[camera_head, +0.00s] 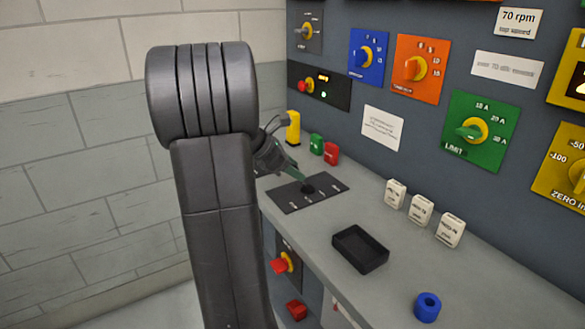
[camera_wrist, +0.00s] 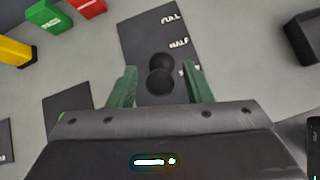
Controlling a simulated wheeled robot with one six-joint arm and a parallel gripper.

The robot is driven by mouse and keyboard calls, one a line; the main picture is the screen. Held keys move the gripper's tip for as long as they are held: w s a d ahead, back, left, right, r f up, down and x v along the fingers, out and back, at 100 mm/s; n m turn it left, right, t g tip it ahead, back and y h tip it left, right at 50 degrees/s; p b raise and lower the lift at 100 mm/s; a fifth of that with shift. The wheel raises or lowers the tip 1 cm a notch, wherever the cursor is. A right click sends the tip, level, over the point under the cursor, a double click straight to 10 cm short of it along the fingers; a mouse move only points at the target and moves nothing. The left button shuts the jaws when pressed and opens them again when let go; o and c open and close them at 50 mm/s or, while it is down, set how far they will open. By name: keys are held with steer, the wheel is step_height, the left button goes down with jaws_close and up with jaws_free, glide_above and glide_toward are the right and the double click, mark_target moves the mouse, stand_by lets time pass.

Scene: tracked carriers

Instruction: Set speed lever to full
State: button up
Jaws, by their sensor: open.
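The speed lever plate (camera_head: 325,187) is a dark panel lying on the grey counter. In the wrist view the plate (camera_wrist: 150,35) has the labels FULL and HALF, with a third label partly hidden by a finger. The lever's round black knob (camera_wrist: 160,82) shows there near the third label, with another dark round part just beyond it. My gripper (camera_wrist: 162,70) has green fingers, open, one on each side of the knob in the picture. I see no clear contact. In the head view my gripper (camera_head: 298,176) is tilted down over the plate, and my arm hides part of it.
Yellow (camera_head: 293,127), green (camera_head: 316,144) and red (camera_head: 331,153) blocks stand behind the plate. A black tray (camera_head: 345,254), three white labelled blocks (camera_head: 421,210) and a blue ring (camera_head: 427,306) are to the right. A wall of dials (camera_head: 420,120) rises behind the counter.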

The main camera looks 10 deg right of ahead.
jaws_close()
steer(key=shift+r+p, duration=0.2)
steer(key=shift+p, duration=0.15)
